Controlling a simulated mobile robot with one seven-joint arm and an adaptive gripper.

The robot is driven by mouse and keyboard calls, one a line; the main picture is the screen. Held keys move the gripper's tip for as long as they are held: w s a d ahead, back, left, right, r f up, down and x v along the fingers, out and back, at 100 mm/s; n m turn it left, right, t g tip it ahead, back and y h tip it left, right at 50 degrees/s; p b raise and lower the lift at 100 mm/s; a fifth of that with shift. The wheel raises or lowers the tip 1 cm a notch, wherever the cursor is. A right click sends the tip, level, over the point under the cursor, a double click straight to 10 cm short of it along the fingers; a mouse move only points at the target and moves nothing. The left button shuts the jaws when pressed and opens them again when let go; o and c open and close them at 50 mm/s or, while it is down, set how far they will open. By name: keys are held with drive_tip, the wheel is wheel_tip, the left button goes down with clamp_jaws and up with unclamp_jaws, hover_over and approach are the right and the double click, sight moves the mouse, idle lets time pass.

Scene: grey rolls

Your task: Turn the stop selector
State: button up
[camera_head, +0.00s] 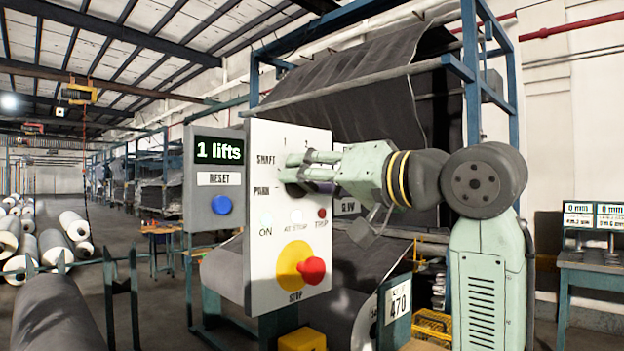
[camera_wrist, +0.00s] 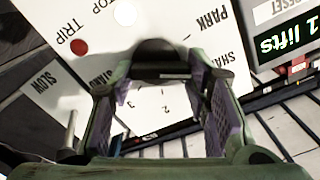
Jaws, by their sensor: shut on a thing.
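The stop selector is a black knob (camera_wrist: 158,48) on a white control panel (camera_head: 262,220), among the labels SHAFT, PARK, 1 and 2. In the head view my gripper (camera_head: 292,172) reaches the panel from the right and covers most of the knob. In the wrist view my gripper (camera_wrist: 160,75) has one finger on each side of the knob and is shut on it. The knob's pointer direction is hard to make out behind the fingers.
Below on the panel are lamps marked ON, AT STOP and TRIP, and a red STOP button (camera_head: 311,270) on a yellow base. To the left, a grey box (camera_head: 214,180) reads "1 lifts" above a blue RESET button (camera_head: 221,205). Grey rolls lie at left.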

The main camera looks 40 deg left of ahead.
drive_tip(key=c, duration=0.4)
drive_tip(key=shift+o, duration=0.2)
drive_tip(key=shift+n, duration=0.3)
drive_tip(key=shift+s+f+n, duration=0.1)
drive_tip(key=shift+n, duration=1.7)
drive_tip(key=shift+s+n, duration=0.1)
drive_tip(key=shift+n, duration=1.7)
drive_tip(key=o, duration=1.2)
drive_tip(key=shift+c, duration=0.2)
